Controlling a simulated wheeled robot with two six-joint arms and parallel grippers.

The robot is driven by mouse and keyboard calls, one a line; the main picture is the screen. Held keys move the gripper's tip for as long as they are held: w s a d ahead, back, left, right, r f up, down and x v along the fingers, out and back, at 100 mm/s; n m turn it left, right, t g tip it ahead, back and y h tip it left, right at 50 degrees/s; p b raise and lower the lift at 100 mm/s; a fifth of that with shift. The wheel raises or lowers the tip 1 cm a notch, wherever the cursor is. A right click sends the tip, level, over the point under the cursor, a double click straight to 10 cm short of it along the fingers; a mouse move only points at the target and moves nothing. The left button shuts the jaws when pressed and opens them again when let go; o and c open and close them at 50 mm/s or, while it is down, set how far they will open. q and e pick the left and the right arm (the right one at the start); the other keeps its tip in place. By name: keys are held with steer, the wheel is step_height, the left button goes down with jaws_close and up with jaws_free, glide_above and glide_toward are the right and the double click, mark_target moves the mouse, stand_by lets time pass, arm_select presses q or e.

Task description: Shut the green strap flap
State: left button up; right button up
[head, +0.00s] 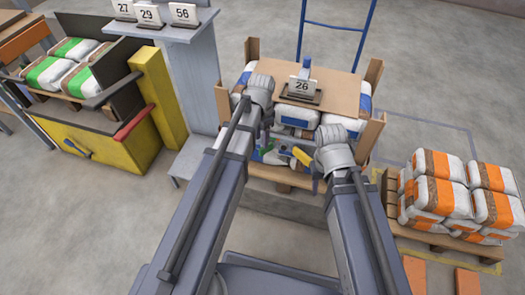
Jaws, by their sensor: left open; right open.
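A small green piece (267,147), which looks like the green strap flap, shows low on the front of the bag stack, between my two arms. It is partly hidden, and I cannot tell how far it stands open. My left gripper (265,128) is open just above it, at the stack's front. My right gripper (316,181) is open to the right of the green piece and apart from it, its fingers pointing down and partly hidden by my wrist. A yellow piece (302,157) lies between the green piece and my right wrist.
The white and blue bags (294,122) stand between wooden posts under a brown board (325,88) bearing a "26" sign (302,86). A pallet of orange-striped bags (440,190) is at right. A yellow bin (95,150) is at left. Floor at lower left is clear.

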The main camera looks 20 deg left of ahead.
mark_target(262, 148)
arm_select(q)
step_height(262, 148, down, 7)
steer(key=b, duration=0.6)
steer(key=shift+r, duration=0.1)
steer(key=shift+r, duration=0.1)
steer(key=shift+c, duration=0.3)
jaws_close()
